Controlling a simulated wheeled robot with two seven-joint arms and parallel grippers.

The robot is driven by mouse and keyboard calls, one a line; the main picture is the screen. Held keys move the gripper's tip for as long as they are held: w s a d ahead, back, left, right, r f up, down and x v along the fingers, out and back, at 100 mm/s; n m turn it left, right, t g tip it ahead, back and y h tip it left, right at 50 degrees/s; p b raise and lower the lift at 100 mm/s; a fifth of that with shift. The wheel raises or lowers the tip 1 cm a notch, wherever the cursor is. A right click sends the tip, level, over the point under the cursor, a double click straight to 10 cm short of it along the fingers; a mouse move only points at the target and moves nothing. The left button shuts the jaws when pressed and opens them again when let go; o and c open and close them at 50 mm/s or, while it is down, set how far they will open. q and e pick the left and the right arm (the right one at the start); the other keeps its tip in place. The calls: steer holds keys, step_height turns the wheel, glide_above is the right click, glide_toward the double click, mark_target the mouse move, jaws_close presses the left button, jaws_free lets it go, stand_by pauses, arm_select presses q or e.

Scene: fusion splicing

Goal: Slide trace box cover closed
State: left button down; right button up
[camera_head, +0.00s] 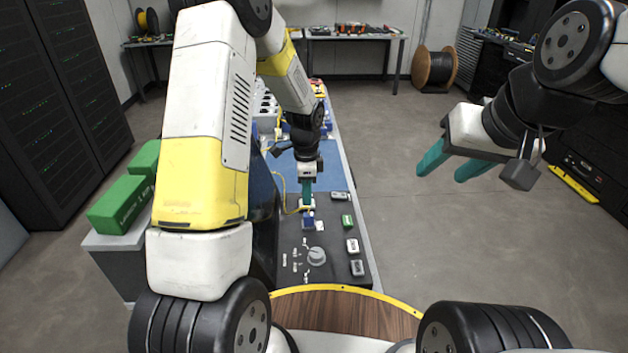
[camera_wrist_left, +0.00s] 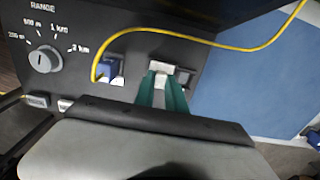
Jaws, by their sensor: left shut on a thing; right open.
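The trace box (camera_head: 290,270) is a dark panel with a range knob (camera_head: 317,256) and several buttons. My left gripper (camera_head: 307,203) points down at its far part, with teal fingers shut on a small white piece (camera_wrist_left: 161,69). I cannot tell for sure that this piece is the cover. Beside it in the left wrist view is a blue port (camera_wrist_left: 111,68) with the end of a yellow cable (camera_wrist_left: 190,37) at it. A small dark opening (camera_wrist_left: 185,78) shows on the fingers' other side. My right gripper (camera_head: 448,170) is open and empty, above the floor to the right.
A blue mat (camera_wrist_left: 235,85) lies beyond the box. The yellow cable loops close to my left fingers. Green boxes (camera_head: 125,203) stand at the left. A round wooden surface (camera_head: 345,310) is at the near edge.

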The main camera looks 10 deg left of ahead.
arm_select(q)
steer(key=shift+w+a+r, duration=0.1)
steer(key=shift+w+a, duration=0.15)
steer(key=shift+w, duration=0.95)
steer(key=shift+w+a, duration=0.2)
steer(key=shift+w, duration=0.95)
steer(key=c, duration=1.4)
jaws_free()
steer(key=shift+o, duration=0.2)
step_height(320, 180, up, 8)
